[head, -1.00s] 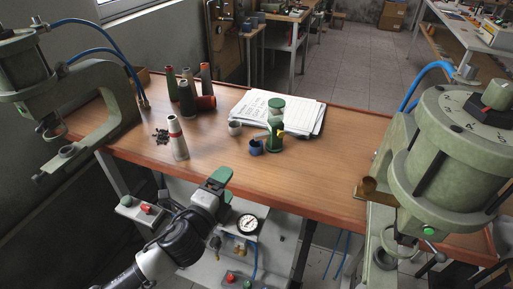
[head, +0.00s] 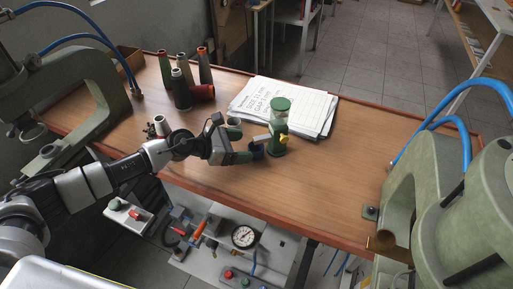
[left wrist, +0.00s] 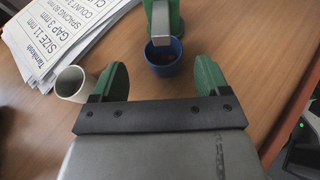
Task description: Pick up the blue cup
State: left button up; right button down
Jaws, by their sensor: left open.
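The blue cup (head: 257,152) stands upright on the wooden table, at the foot of a green dispenser (head: 279,135). In the left wrist view the blue cup (left wrist: 164,62) has small dark bits inside and sits under the dispenser's spout (left wrist: 161,38). My left gripper (head: 246,151) is open and low over the table, just left of the cup in the head view. In the left wrist view its two green fingers (left wrist: 161,75) are spread, with the cup ahead of the gap between them and not gripped. My right gripper is not in view.
A pale cup (left wrist: 74,84) stands close beside the left finger in the wrist view. Printed papers (head: 280,100) lie behind the dispenser. Several thread cones (head: 181,90) stand at the back left. Large green presses flank the table (head: 330,190), whose right part is clear.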

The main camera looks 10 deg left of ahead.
aim_at(262, 146)
pick_arm(q)
jog(key=shift+w+d+f, duration=0.15)
jog(key=shift+w+d, duration=0.1)
jog(key=shift+d, duration=0.05)
jog(key=shift+w+d+f+p, duration=0.1)
jog(key=shift+w+d+p, duration=0.1)
jog(key=shift+d+p, duration=0.3)
jog(key=shift+w+d+f+p, duration=0.1)
jog(key=shift+w+d+p, duration=0.1)
jog(key=shift+d+p, duration=0.3)
jog(key=shift+x, duration=1.1)
jog(key=shift+w+d+f, duration=0.1)
jog(key=shift+d+f, duration=0.05)
jog(key=shift+d, duration=0.05)
jog(key=shift+a, duration=0.1)
jog(key=shift+c, duration=0.7)
jog(key=c, duration=0.7)
jog(key=shift+c, duration=1.1)
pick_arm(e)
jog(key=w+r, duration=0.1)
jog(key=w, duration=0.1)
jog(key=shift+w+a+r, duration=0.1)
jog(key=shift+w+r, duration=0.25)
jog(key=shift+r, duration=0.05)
